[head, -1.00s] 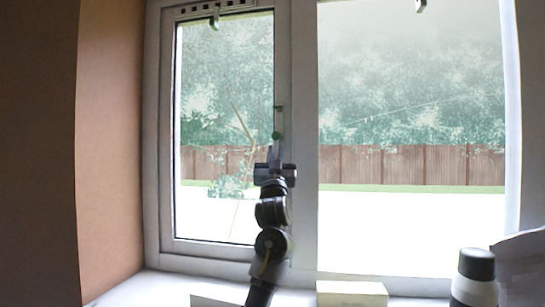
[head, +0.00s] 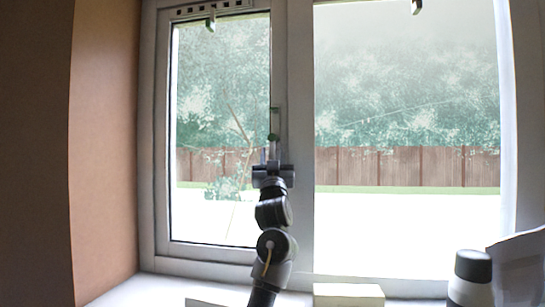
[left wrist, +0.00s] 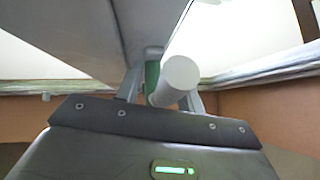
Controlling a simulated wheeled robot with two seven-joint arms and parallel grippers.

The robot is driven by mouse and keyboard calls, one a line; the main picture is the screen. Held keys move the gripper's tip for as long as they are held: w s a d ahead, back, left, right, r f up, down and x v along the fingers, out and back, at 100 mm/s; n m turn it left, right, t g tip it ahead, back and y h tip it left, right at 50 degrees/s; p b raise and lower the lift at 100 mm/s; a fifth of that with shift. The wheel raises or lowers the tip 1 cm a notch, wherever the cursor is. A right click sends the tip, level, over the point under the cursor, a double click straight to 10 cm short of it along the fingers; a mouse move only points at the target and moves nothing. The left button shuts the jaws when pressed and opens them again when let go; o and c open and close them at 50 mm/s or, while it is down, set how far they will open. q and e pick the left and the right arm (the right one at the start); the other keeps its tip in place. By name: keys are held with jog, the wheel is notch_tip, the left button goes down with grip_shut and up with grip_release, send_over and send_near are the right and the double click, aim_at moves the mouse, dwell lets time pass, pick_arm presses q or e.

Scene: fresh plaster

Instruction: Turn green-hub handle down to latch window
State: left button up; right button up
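The window handle shows its green hub (head: 273,137) on the frame between the two panes. In the left wrist view, a pale round-ended lever (left wrist: 178,78) points toward the camera, with a green part (left wrist: 152,76) just behind it to the left. My left gripper (head: 271,155) is upright, right below the hub, its fingers pointing up. In the left wrist view its two fingers stand either side of the lever, with a gap on the left side, so it looks open. Contact on the right finger is unclear. The gripper partly hides the lever in the head view. My right gripper is out of view.
The left sash (head: 164,150) looks closed in its frame. On the sill stand a pale box (head: 348,296), a dark-capped white bottle (head: 472,280) and a grey-white bag (head: 520,268) at right. A brown wall (head: 105,150) bounds the left side.

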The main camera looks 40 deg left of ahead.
pick_arm(q)
jog(key=shift+s+f, duration=0.15)
jog(key=shift+f, duration=0.1)
jog(key=b+v, duration=0.4)
jog(key=v, duration=0.6)
jog(key=shift+d+b, duration=0.15)
jog(key=shift+b, duration=0.15)
jog(key=shift+f, duration=0.1)
